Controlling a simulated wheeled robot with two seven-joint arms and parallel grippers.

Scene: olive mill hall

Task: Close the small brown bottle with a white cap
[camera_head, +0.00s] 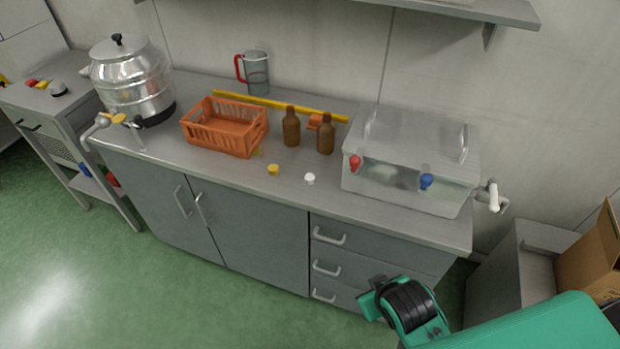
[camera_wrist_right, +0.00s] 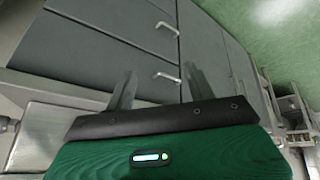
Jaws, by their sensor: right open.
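Two brown bottles stand upright and uncapped on the steel counter, a left one (camera_head: 291,128) and a right one (camera_head: 326,136). They look much alike in size, so I cannot tell which is the small one. A white cap (camera_head: 310,179) lies on the counter in front of the right bottle, apart from it. My right arm is at the lower right of the head view, low in front of the drawers. In the right wrist view my right gripper (camera_wrist_right: 158,88) is open and empty, its two fingers apart before the grey drawer fronts. My left gripper is not in view.
A yellow cap (camera_head: 273,170) lies left of the white one. An orange crate (camera_head: 225,145) stands left of the bottles, a translucent lidded box (camera_head: 400,190) right. Behind are a yellow bar (camera_head: 270,103) and a jug (camera_head: 257,75). The counter's front strip (camera_head: 240,178) is clear.

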